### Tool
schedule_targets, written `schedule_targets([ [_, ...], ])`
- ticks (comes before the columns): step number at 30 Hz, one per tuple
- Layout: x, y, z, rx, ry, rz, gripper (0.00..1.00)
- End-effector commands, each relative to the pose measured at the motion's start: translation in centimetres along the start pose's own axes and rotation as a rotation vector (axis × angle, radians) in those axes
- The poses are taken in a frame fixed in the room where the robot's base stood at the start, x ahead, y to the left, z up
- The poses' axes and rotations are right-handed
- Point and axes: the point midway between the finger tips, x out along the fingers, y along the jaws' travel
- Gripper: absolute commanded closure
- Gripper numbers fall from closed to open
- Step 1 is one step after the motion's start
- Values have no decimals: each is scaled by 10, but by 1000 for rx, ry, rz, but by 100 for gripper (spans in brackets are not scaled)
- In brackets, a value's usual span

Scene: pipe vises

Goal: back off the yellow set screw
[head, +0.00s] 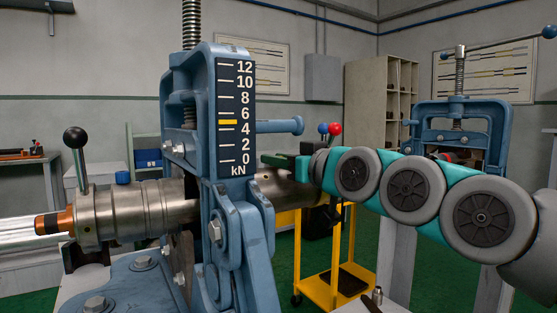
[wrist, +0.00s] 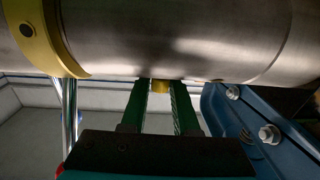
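The yellow set screw (wrist: 160,87) shows in the wrist view as a small yellow piece at the lower edge of a steel pipe (wrist: 180,40). My gripper (wrist: 160,90) has its two green fingers on either side of the screw, and the screw fills the space between the tips. The fingers look shut on it, though its far end is hidden. In the head view my gripper (head: 277,161) reaches from the right to the pipe (head: 285,186), just right of the blue vise (head: 204,130). The screw cannot be made out there.
The vise carries a kN scale (head: 236,120) with a yellow marker near 5. A black-knobbed lever (head: 78,150) stands on the pipe at left. A yellow ring (wrist: 52,40) circles the pipe. A yellow cart (head: 335,285) and a second vise (head: 452,130) stand behind.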

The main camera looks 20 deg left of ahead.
Motion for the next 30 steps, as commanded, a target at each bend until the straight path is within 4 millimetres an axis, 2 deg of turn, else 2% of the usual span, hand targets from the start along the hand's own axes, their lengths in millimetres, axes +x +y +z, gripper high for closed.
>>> schedule_targets([
  [1,0,0,0,0,0,0,78],
  [7,0,0,0,0,0,0,100],
  [20,0,0,-2,2,0,-9,100],
  [30,-1,-1,-7,7,3,-121,100],
])
